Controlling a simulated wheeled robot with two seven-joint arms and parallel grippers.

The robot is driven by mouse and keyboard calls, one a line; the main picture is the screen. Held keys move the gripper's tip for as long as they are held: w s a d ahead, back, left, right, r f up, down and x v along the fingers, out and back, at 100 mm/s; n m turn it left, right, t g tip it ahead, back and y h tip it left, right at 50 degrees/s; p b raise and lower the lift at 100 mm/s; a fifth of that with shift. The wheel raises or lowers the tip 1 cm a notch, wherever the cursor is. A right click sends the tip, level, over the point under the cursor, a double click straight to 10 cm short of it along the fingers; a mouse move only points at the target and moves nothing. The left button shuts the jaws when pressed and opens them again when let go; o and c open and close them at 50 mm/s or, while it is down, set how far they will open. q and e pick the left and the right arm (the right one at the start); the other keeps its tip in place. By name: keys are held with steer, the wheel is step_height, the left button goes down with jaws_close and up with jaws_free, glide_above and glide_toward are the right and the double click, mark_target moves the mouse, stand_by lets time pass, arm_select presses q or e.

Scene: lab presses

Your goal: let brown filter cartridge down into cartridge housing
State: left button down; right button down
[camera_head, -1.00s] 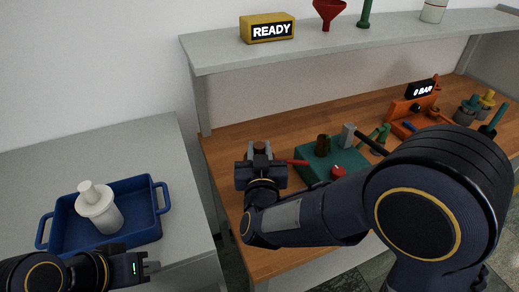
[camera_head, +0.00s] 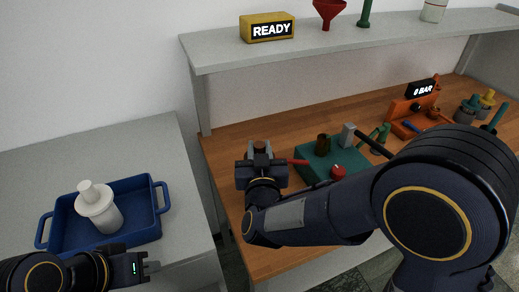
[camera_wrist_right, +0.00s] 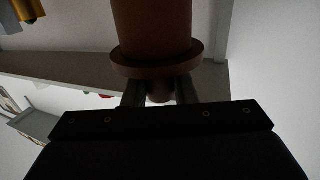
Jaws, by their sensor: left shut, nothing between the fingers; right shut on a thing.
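The brown filter cartridge (camera_wrist_right: 152,30) stands large in the right wrist view, its flange just beyond my fingers. My right gripper (camera_wrist_right: 160,92) is shut on the narrow stub below that flange. In the head view only the cartridge's brown top (camera_head: 260,147) shows between the fingers of my right gripper (camera_head: 261,157), above the left end of the wooden bench. A dark brown upright cylinder (camera_head: 322,145) on the teal base, right of the gripper, may be the cartridge housing; I cannot tell for sure. My left gripper (camera_head: 152,267) is shut and empty beside the blue tray.
The blue tray (camera_head: 150,232) on the grey table holds a white flanged cylinder (camera_head: 97,207). The teal base (camera_head: 350,157) carries a red knob and a dark lever. An orange unit (camera_head: 405,125) stands further right. The shelf (camera_head: 330,43) with a READY sign overhangs the bench.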

steer(key=shift+f+b, duration=0.15)
steer(key=shift+b, duration=0.15)
stand_by(0.4)
steer(key=shift+f+b, duration=0.3)
steer(key=shift+f, duration=0.05)
steer(key=shift+f+b, duration=0.5)
steer(key=shift+s+f+b, duration=0.2)
steer(key=shift+f+b, duration=0.4)
steer(key=shift+b, duration=0.05)
steer(key=shift+s+d+f+b, duration=0.1)
steer(key=shift+s+f+b, duration=0.15)
steer(key=shift+f+b, duration=0.35)
steer(key=shift+s+d+f+b, duration=0.1)
steer(key=shift+s+f+b, duration=0.1)
steer(key=shift+f+b, duration=0.35)
steer(key=shift+s+f+b, duration=0.1)
steer(key=shift+f+b, duration=0.2)
steer(key=shift+f, duration=0.05)
steer(key=c, duration=1.1)
jaws_free()
steer(key=shift+r, duration=0.15)
